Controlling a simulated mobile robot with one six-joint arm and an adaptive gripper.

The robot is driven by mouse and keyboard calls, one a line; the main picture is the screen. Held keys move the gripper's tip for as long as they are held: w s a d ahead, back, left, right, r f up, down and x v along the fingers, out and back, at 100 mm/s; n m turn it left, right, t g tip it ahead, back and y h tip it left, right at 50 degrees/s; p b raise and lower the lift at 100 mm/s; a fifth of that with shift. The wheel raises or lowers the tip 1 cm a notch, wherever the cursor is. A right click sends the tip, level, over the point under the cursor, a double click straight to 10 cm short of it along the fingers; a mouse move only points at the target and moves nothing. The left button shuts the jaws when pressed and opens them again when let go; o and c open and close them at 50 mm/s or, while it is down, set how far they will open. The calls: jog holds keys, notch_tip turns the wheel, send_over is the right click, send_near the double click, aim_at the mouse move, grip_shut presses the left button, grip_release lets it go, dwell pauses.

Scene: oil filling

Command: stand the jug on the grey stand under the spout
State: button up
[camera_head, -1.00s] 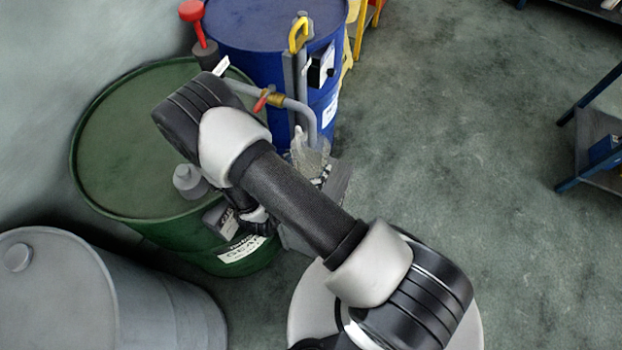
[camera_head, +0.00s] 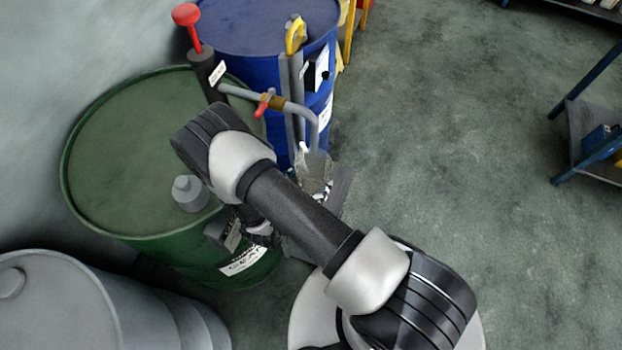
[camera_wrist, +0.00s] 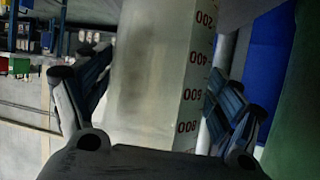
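The clear jug (camera_head: 313,166) is below the down-bent end of the grey spout (camera_head: 315,128) in the head view. In the wrist view the jug (camera_wrist: 150,75) fills the middle, with red marks from 200 to 800 on its side. My gripper (camera_wrist: 156,82) has a finger on each side of the jug, close against it, and appears shut on it. In the head view my arm hides most of the gripper. The grey stand (camera_head: 342,185) shows only partly beside the jug. Whether the jug's base touches it is hidden.
A green drum (camera_head: 120,130) with a grey cap stands at left, and a blue drum (camera_head: 255,25) behind. The spout has a red lever (camera_head: 263,106); a red-knobbed pump (camera_head: 187,15) is near. A grey drum (camera_head: 60,310) is lower left.

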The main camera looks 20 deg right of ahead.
jog(key=o, duration=0.3)
jog(key=shift+r, duration=0.25)
jog(key=p+v, duration=0.3)
jog(key=v, duration=0.9)
jog(key=shift+f, duration=0.1)
jog(key=shift+s+d, duration=0.1)
